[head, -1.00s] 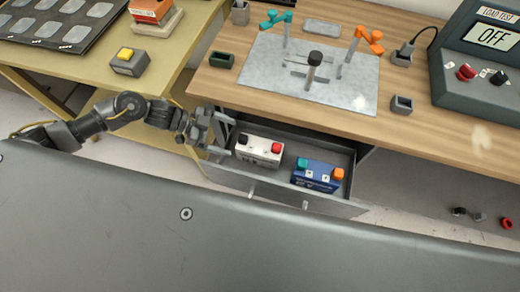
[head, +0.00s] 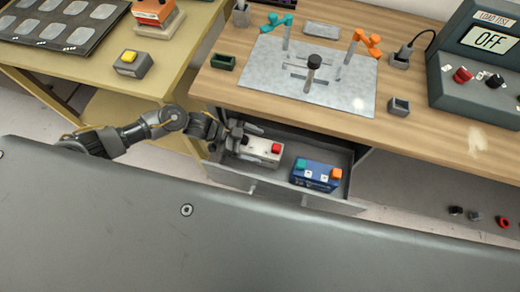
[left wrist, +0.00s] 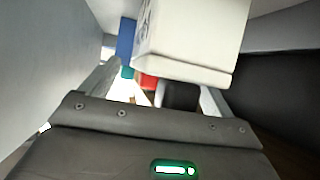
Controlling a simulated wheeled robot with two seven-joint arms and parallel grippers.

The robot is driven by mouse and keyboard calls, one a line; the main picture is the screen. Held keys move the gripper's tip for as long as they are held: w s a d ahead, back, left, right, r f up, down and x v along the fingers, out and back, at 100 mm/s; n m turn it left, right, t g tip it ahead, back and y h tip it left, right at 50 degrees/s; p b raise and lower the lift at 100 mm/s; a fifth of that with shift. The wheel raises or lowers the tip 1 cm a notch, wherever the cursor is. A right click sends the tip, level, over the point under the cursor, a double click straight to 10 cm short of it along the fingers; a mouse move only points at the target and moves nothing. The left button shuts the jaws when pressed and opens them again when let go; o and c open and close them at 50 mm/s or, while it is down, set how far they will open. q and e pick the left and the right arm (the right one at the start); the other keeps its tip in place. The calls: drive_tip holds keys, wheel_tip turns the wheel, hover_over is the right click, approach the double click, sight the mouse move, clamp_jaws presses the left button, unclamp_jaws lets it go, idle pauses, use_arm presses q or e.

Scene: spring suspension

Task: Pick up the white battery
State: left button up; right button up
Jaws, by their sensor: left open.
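The white battery (head: 262,150) lies in the open drawer (head: 232,180), with a red terminal at its right end. Its black terminal is mostly hidden by my left gripper in the head view. My left gripper (head: 238,136) is open at the battery's left end. In the left wrist view the white battery (left wrist: 192,45) fills the upper middle, with its black terminal (left wrist: 180,96) between the spread fingers of the gripper (left wrist: 160,92). I cannot tell whether the fingers touch it. My right gripper is not in view.
A blue battery (head: 314,176) with teal and orange terminals lies to the right in the same drawer. The wooden bench (head: 440,142) overhangs behind, carrying a metal plate (head: 270,75) with clamps and a load tester (head: 465,95). A yellow table (head: 185,85) stands left.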

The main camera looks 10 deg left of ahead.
use_arm(q)
clamp_jaws()
drive_tip(key=shift+w+r, duration=0.15)
drive_tip(key=shift+r, duration=0.05)
idle(0.6)
